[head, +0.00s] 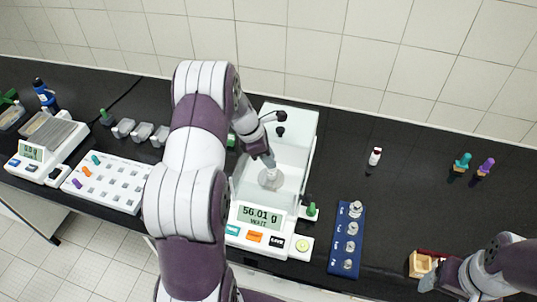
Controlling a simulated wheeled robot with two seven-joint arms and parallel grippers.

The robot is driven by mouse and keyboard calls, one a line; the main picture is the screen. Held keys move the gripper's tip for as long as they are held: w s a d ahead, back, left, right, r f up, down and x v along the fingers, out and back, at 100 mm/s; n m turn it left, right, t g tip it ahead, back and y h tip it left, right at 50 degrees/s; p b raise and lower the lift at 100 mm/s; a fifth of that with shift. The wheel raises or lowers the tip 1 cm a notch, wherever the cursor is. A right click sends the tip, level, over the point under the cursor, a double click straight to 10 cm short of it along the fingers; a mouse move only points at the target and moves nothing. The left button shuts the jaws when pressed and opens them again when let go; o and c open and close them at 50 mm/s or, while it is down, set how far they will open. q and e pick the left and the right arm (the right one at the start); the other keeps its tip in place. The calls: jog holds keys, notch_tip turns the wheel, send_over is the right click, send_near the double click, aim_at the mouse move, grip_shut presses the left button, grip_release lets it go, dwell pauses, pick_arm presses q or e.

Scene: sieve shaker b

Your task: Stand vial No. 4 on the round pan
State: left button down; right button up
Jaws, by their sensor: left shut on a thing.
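The round pan (270,180) is a pale disc inside the open glass chamber of the white balance (262,222), whose display reads 56.01 g and WAIT. My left gripper (266,158) is inside the chamber, right above the pan, shut on a small vial. The vial is mostly hidden by the fingers, and I cannot read its number or tell whether it touches the pan. My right gripper (432,282) is at the lower right by a wooden block; its fingers are too unclear to tell their state.
A blue rack (347,238) with metal weights stands right of the balance. A white vial with a dark red cap (375,156) and teal (461,163) and purple (485,167) items stand at the right. A white holed rack (108,183) is at the left. The back right bench is mostly clear.

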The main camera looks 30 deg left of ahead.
pick_arm(q)
jog(key=shift+s+a, duration=0.1)
jog(key=c, duration=0.9)
grip_release()
